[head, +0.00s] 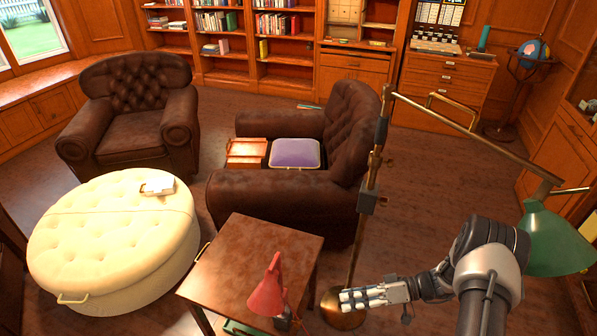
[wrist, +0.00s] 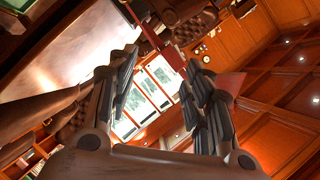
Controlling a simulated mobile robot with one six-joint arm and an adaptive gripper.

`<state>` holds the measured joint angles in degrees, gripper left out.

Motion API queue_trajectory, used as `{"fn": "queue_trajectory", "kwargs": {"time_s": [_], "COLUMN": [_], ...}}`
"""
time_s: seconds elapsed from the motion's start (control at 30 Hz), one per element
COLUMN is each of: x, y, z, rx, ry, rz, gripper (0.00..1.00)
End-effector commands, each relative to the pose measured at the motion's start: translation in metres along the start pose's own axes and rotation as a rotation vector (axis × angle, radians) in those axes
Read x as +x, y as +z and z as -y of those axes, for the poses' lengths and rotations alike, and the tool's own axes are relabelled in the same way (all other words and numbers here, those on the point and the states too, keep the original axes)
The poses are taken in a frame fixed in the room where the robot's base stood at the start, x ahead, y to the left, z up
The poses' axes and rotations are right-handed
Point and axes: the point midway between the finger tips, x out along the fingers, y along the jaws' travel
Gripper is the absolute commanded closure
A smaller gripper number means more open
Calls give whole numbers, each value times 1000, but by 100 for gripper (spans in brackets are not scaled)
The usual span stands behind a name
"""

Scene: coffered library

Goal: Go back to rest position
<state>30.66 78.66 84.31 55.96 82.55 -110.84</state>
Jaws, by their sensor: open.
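My gripper (head: 350,299) is open and empty in the head view. It is at the right of the small wooden table (head: 246,255) and in front of the brass lamp pole's round foot. Its fingers point left, toward a red lamp (head: 267,290) on the table's near edge. In the wrist view my gripper (wrist: 160,85) shows two spread fingers with nothing between them. Bright windows (wrist: 148,95) and wood panelling show beyond the fingers.
A brass floor lamp (head: 370,180) with a green shade (head: 556,240) stands close to my arm. Two brown armchairs (head: 131,118) (head: 280,205) and a cream ottoman (head: 115,240) fill the left and middle. Bare floor (head: 440,180) lies behind the lamp pole.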

Motion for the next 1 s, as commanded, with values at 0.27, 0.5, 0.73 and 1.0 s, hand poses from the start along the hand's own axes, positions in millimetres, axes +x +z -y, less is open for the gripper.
{"fn": "queue_trajectory", "kwargs": {"time_s": [0.27,0.5,0.73,1.0], "x": [-26,-40,-52,-67], "y": [-67,-94,-96,-78], "z": [96,183,262,338], "rx": [130,225,281,302], "ry": [157,381,646,965], "rz": [286,446,499,420], "gripper": [54,54,54,54]}}
